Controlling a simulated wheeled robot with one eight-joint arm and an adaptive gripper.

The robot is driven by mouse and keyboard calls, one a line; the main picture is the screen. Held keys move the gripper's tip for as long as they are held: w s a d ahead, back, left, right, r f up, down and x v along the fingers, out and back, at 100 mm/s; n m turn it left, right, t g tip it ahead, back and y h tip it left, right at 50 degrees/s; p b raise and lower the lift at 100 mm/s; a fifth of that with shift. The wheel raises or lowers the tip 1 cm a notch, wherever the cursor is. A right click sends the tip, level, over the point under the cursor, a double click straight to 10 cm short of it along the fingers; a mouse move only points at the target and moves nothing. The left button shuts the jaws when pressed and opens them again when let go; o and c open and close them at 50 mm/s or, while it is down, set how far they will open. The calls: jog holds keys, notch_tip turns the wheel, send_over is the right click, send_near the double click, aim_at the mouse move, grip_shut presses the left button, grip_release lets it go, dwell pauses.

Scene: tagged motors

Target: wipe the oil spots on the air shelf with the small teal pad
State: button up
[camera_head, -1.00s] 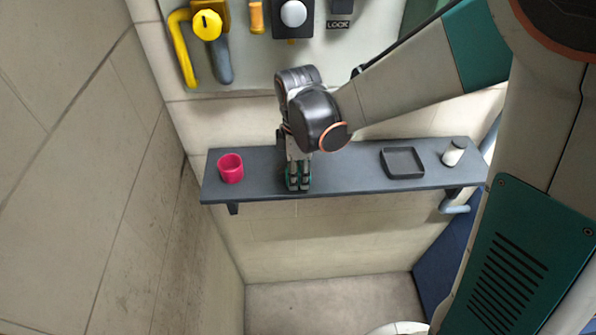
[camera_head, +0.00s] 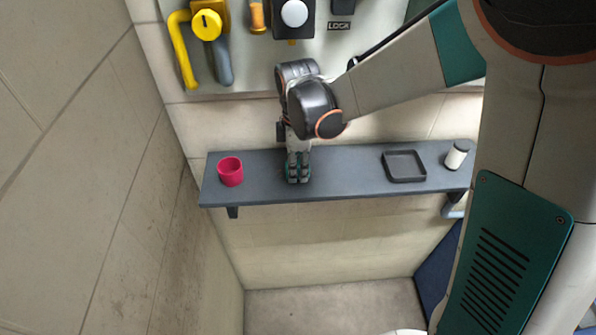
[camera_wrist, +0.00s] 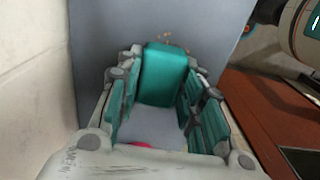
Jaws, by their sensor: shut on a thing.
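The air shelf (camera_head: 345,181) is a long dark grey board on the wall in the head view; it fills the background in the wrist view (camera_wrist: 105,28). My gripper (camera_head: 298,178) is low over the shelf's left half, just right of the pink cup. In the wrist view my gripper (camera_wrist: 160,92) is shut on the small teal pad (camera_wrist: 164,72), a block between the fingers. Several small orange-brown oil spots (camera_wrist: 187,50) show on the shelf just beyond the pad. The gripper hides the pad in the head view; whether the pad touches the shelf is unclear.
The pink cup (camera_head: 230,172) stands at the shelf's left end. A dark tray (camera_head: 404,179) and a white cylinder (camera_head: 456,156) stand towards the right end. The wall panel above carries a yellow knob (camera_head: 207,25). Bare shelf lies between my gripper and the tray.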

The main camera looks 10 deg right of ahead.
aim_at(293, 186)
jog(key=shift+w+f+b, duration=0.2)
jog(key=shift+w+b, duration=0.3)
jog(key=shift+w, duration=1.05)
jog(key=shift+w+r, duration=0.1)
jog(key=shift+w, duration=0.1)
jog(key=shift+s+b, duration=0.45)
jog(key=shift+s, duration=1.6)
jog(key=shift+s+a, duration=0.1)
jog(key=shift+s, duration=1.4)
jog(key=shift+a+b, duration=0.35)
jog(key=shift+a, duration=0.35)
jog(key=shift+w+d+b, duration=0.1)
jog(key=shift+w+b, duration=0.7)
jog(key=shift+w, duration=2.8)
jog(key=shift+c, duration=0.4)
jog(key=shift+s, duration=0.15)
